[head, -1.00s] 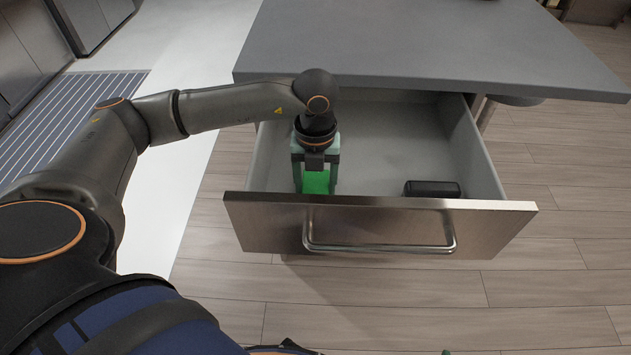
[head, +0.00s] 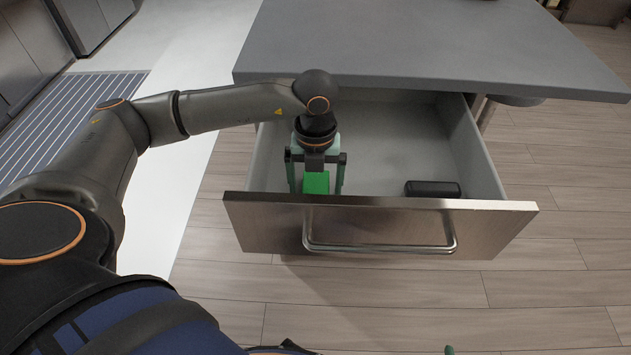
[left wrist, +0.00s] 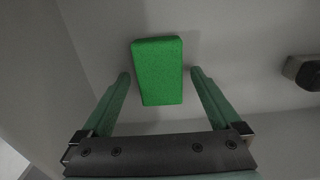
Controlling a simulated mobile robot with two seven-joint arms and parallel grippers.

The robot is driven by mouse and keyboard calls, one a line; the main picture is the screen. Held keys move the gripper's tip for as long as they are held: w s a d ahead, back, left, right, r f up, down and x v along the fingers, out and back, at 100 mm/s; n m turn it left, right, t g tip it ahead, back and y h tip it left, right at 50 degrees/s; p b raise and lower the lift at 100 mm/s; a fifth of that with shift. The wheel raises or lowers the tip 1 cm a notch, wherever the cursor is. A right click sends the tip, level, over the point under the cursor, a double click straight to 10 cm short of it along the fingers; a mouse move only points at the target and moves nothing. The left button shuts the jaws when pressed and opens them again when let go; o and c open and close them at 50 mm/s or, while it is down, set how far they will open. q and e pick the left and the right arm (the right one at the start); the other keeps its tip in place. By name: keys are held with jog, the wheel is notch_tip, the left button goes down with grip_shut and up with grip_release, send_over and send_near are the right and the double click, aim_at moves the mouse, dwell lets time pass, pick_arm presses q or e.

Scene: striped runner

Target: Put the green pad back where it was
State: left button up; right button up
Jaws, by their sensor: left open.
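The green pad (head: 316,182) lies in the left part of the open drawer (head: 381,224), just behind the drawer front. It also shows in the left wrist view (left wrist: 157,71), flat on the drawer floor. My left gripper (head: 316,188) is over the pad and open, with one finger on each side of it. In the left wrist view a gap shows between the pad and each fingertip (left wrist: 160,76). The pad's lower edge is hidden by the drawer front in the head view.
A black cylinder-like object (head: 432,189) lies in the right part of the drawer, and shows at the right edge of the wrist view (left wrist: 303,72). The grey countertop (head: 420,45) overhangs the back of the drawer. The drawer's middle is clear.

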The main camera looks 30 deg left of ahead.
aim_at(316, 186)
pick_arm(q)
jog(key=shift+r, duration=0.1)
jog(key=shift+r, duration=0.3)
notch_tip(316, 186, up, 6)
jog(key=shift+f+p, duration=0.15)
jog(key=shift+p, duration=0.6)
notch_tip(316, 186, up, 6)
jog(key=shift+f+p, duration=0.1)
jog(key=shift+p, duration=0.3)
pick_arm(e)
jog(key=shift+s+a+f+g, duration=0.15)
jog(key=shift+s+a+g, duration=0.15)
jog(key=shift+s+g, duration=0.3)
pick_arm(q)
jog(key=shift+c, duration=0.2)
pick_arm(e)
jog(key=shift+s+d+f, duration=0.15)
jog(key=shift+s+f, duration=0.05)
jog(key=shift+s, duration=0.15)
